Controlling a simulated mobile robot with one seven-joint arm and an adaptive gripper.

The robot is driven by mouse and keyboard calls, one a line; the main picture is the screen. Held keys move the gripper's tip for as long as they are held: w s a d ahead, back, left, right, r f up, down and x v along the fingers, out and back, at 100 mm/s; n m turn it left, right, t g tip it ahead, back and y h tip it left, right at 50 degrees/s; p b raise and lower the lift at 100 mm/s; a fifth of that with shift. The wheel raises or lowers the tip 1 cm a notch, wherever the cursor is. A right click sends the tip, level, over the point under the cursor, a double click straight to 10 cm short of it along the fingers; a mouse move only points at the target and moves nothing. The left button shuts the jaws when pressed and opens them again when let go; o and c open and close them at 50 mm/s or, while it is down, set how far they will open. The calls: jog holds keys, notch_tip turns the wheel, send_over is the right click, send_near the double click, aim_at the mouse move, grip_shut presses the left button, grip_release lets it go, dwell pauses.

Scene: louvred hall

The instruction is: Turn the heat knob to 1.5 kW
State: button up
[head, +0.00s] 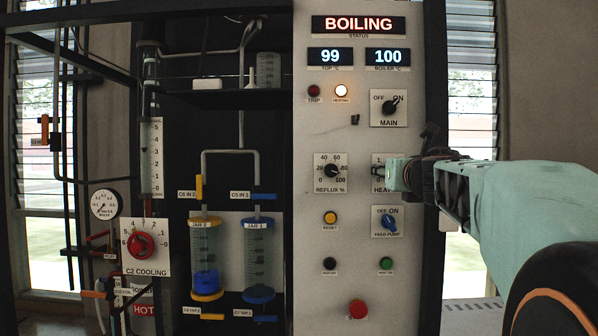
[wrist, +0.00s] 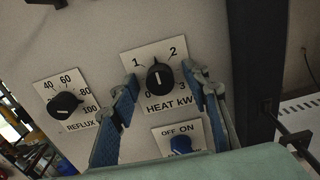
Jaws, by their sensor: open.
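The heat knob (wrist: 160,77) is a black round knob on a white plate (wrist: 137,53) marked HEAT kW, with 1, 2 and 3 readable. Its white mark runs nearly upright and appears to point between 1 and 2. My gripper (wrist: 161,78) is open, with one blue-grey finger on each side of the knob. A gap seems to show on both sides; I cannot tell whether either finger touches. In the head view my gripper (head: 392,174) reaches the panel from the right and hides the knob and most of its plate (head: 379,160).
The reflux knob (head: 332,171) is left of the heat plate, the main switch (head: 391,106) above and the feed pump switch (head: 389,222) below. The status display (head: 358,25) reads BOILING. The heating lamp (head: 341,91) is lit. A red button (head: 357,309) is low on the panel.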

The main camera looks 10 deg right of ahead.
jog(key=v, duration=0.7)
jog(key=shift+r, duration=0.2)
jog(key=shift+s+a, duration=0.1)
jog(key=shift+s, duration=0.05)
jog(key=v, duration=0.7)
jog(key=shift+s+f, duration=0.2)
jog(key=shift+f, duration=0.15)
jog(key=shift+a, duration=0.1)
dwell(0.6)
